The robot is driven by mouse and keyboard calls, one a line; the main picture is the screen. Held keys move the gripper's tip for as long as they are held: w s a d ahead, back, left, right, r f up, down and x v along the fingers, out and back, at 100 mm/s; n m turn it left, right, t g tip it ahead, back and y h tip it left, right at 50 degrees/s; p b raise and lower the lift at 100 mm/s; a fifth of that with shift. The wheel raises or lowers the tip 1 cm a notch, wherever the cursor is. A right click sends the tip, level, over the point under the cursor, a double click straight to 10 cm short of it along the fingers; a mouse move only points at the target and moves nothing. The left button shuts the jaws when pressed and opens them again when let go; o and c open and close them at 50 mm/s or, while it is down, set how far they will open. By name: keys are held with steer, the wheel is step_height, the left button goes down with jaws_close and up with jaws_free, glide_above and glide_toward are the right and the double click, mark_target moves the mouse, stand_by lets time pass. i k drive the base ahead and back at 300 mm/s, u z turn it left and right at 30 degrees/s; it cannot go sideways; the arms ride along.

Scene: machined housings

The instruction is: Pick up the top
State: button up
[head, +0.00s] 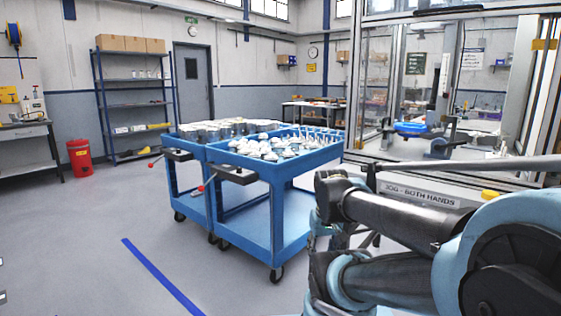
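Several small white and grey domed parts (268,147), which may be the tops, stand in rows on the upper tray of the nearer blue cart (270,172). They are too small to tell apart well. Several grey, pale-topped round parts (208,131) stand on the second blue cart (183,144) just behind and to the left. My arm fills the lower right of the head view, with dark links and light blue joints. I cannot make out my gripper or its fingers. The arm is clearly apart from the parts on the carts.
A glass-walled machine cell (440,175) stands at the right, with a blue piece (410,127) inside. A red bin (80,158), blue shelving (130,105) and a workbench (25,131) line the left. Open floor with a blue line (160,275) lies left of the carts.

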mark_target(289, 153)
steer(key=k, duration=0.6)
steer(key=z, duration=0.45)
steer(key=i, duration=1.95)
steer(key=u, duration=0.75)
